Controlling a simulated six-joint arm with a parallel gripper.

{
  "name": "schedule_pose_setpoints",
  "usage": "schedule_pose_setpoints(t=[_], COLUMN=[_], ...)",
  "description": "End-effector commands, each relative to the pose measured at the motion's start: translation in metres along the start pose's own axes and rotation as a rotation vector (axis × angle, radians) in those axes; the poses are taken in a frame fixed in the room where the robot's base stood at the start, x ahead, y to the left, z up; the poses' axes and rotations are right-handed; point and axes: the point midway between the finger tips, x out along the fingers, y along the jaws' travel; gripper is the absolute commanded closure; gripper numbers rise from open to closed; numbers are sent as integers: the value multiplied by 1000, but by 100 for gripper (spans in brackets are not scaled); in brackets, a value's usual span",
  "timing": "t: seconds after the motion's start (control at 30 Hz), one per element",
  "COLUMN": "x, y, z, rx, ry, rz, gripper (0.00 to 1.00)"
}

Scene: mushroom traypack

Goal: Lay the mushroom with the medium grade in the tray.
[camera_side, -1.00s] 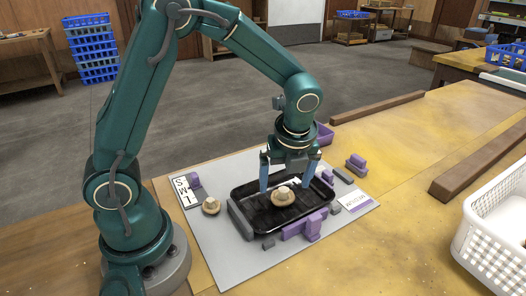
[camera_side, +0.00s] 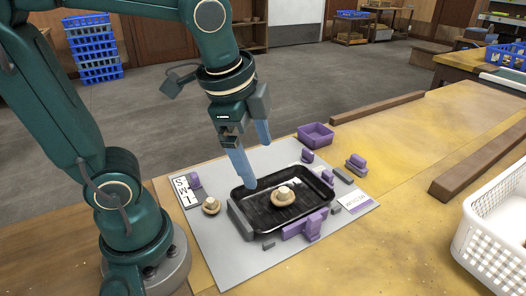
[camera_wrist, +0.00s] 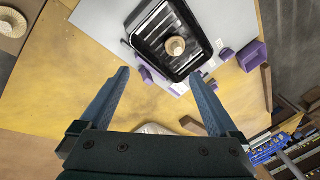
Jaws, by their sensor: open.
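The black tray (camera_side: 260,214) lies on a grey mat and also shows in the wrist view (camera_wrist: 145,52). A pale brown mushroom (camera_side: 284,197) rests inside it, near the middle, and shows in the wrist view (camera_wrist: 175,46). A second, smaller-looking mushroom (camera_side: 211,205) lies on the mat left of the tray, beside the S M L card (camera_side: 184,191). My gripper (camera_side: 257,165) is open and empty, above and behind the tray's left part in the side view. Nothing is between its fingers in the wrist view (camera_wrist: 158,73).
Purple and grey blocks (camera_side: 304,227) stand close around the tray. A purple bin (camera_side: 316,134) is behind it, and a white label (camera_side: 357,203) is at right. A white basket (camera_side: 495,228) and a brown beam (camera_side: 482,165) stand further right. The table between is clear.

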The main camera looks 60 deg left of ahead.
Motion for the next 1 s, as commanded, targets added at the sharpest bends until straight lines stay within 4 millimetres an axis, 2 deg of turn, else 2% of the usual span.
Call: schedule_pose_setpoints(t=[0.1, 0.2, 0.33, 0.5, 1.0], x=[-6, -6, -5, -4, -4], y=[17, 29, 37, 40, 40], z=[13, 19, 24, 25, 25], rx=[-350, -584, -774, -850, -847], ry=[88, 145, 192, 207, 206], rz=[-20, -16, -5, 2, 2], gripper=[4, 4, 4, 4, 4])
